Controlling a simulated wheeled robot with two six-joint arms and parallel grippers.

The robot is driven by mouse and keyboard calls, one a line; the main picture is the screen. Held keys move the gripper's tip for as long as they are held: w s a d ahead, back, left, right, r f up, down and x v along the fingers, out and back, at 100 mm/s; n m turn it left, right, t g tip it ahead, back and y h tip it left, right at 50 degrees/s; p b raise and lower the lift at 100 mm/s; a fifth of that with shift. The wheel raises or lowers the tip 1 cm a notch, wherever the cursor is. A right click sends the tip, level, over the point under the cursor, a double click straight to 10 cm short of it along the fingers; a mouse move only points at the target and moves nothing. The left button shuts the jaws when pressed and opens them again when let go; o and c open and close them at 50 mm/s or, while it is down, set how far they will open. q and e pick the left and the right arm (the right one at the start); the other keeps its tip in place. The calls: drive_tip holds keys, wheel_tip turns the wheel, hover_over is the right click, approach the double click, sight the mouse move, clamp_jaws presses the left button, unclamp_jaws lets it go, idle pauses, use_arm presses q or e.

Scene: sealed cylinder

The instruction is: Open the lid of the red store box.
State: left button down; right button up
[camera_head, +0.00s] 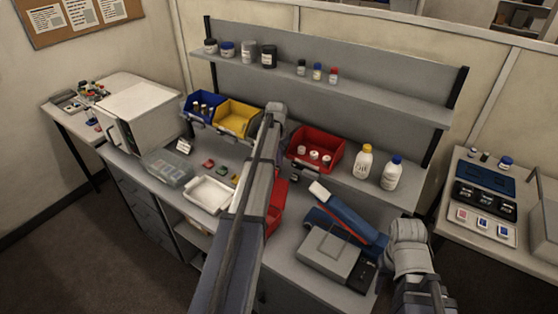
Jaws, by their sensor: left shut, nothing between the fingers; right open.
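A red box (277,207), which I take for the store box, stands on the bench and is mostly hidden behind my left arm. Only its right part shows, so I cannot tell how its lid stands. My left arm rises from the bottom middle across the bench, with its far joint above the bench near the yellow bin. Its fingers are not visible, and I cannot tell whether they touch the box. My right arm is at the lower right, beside the grey device; its fingers are not visible either.
A grey device with a blue arm (345,222) stands right of the red box. An open red bin (328,142) with white-capped jars, two bottles (391,173), blue (203,103) and yellow (233,118) bins, and a white tray (208,195) surround it. A shelf (330,83) runs above.

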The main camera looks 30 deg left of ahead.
use_arm(q)
drive_tip(key=s, duration=0.1)
drive_tip(key=s+r, duration=0.1)
drive_tip(key=s, duration=0.1)
drive_tip(key=shift+s+a+r+p, duration=0.1)
drive_tip(key=shift+s+r+p, duration=0.05)
drive_tip(key=shift+s+p, duration=0.15)
use_arm(e)
drive_tip(key=shift+r, duration=0.7)
use_arm(q)
drive_tip(key=s+r+t, duration=0.1)
drive_tip(key=s+t, duration=0.1)
drive_tip(key=s, duration=0.4)
drive_tip(key=shift+a+t, duration=0.25)
drive_tip(key=shift+t, duration=0.15)
drive_tip(key=shift+s+r, duration=0.1)
